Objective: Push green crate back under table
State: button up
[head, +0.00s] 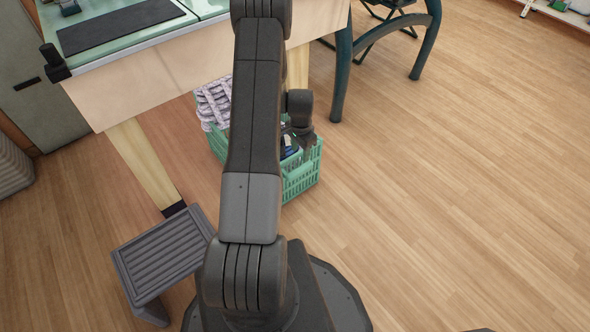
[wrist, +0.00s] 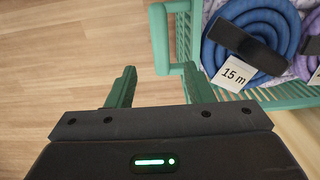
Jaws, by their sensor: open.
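The green crate (head: 301,183) stands on the floor at the table's front edge, partly hidden behind my arm. In the wrist view its rim and slatted wall (wrist: 159,38) show at the top. A coiled blue rope (wrist: 243,66) with a "15 m" tag lies inside, with a purple coil beside it. My gripper (wrist: 160,68) is open and empty at the crate's near end. The table (head: 175,68) stands over the crate's far part.
A grey step stool (head: 163,252) stands at the left, near a wooden table leg (head: 145,165). A dark green chair or frame leg (head: 342,75) stands right of the table. The floor at right is clear.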

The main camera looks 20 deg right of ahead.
aim_at(300, 168)
notch_tip(300, 168, down, 11)
jog(key=b, duration=0.2)
jog(key=shift+r+b, duration=0.1)
jog(key=shift+b, duration=0.3)
grip_shut()
